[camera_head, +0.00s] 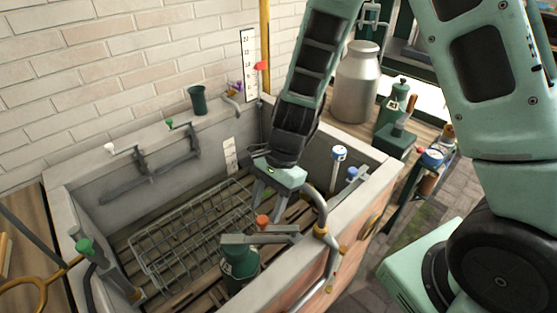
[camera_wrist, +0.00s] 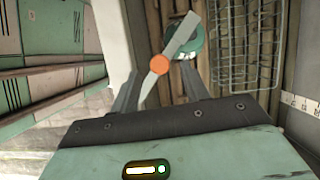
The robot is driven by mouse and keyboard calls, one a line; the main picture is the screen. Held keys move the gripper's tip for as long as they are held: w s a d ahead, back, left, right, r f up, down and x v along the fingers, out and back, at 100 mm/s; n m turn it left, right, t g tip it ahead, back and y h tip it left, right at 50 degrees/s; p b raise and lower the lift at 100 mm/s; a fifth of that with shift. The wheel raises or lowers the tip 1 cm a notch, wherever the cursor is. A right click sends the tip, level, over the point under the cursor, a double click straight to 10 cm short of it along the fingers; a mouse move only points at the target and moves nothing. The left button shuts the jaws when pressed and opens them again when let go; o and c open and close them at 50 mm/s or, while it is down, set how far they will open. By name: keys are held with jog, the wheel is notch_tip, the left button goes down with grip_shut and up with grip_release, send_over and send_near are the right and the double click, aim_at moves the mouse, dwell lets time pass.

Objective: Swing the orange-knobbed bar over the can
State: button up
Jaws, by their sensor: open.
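The orange knob (camera_head: 263,221) sits on a flat grey bar (camera_head: 285,238) near the right wall of the basin. The knob also shows in the wrist view (camera_wrist: 159,64), between and just beyond my fingertips. The dark green can (camera_head: 240,270) stands upright below the bar's left end. In the wrist view the bar (camera_wrist: 181,37) runs diagonally and its far end overlaps the round top of the can (camera_wrist: 190,52). Whether they touch I cannot tell. My gripper (camera_head: 270,208) is open and empty, pointing down just above the knob, with one finger (camera_wrist: 125,92) on each side.
A wire rack (camera_head: 190,235) lies on the slatted floor of the stone basin (camera_head: 362,195). A bent pipe (camera_head: 322,215) rises close right of my gripper. A blue-topped post (camera_head: 339,155) stands behind it. A metal churn (camera_head: 356,85) stands beyond the basin.

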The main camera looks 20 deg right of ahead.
jog(key=v, duration=1.4)
jog(key=shift+r, duration=0.35)
jog(key=shift+d, duration=0.1)
